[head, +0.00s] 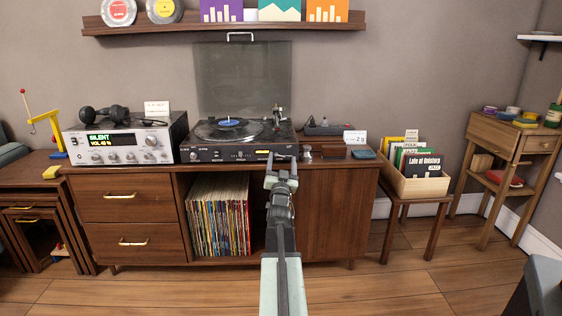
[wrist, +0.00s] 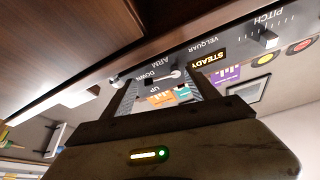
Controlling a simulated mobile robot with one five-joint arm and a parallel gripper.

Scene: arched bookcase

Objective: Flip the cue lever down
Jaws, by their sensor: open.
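The record player (head: 240,140), with a black disc and a blue label, stands on the wooden cabinet with its clear lid raised. My gripper (head: 281,162) is at the front right of the player. In the wrist view my gripper (wrist: 158,88) is open and empty, its fingers either side of the lever area, the lever tip close to the right finger. Contact is unclear.
A silver receiver (head: 125,140) with headphones stands left of the player. A small grey device (head: 323,128), a white card (head: 355,137) and a wooden block stand to the right. A record crate (head: 418,184) sits on a stool farther right. The floor in front is clear.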

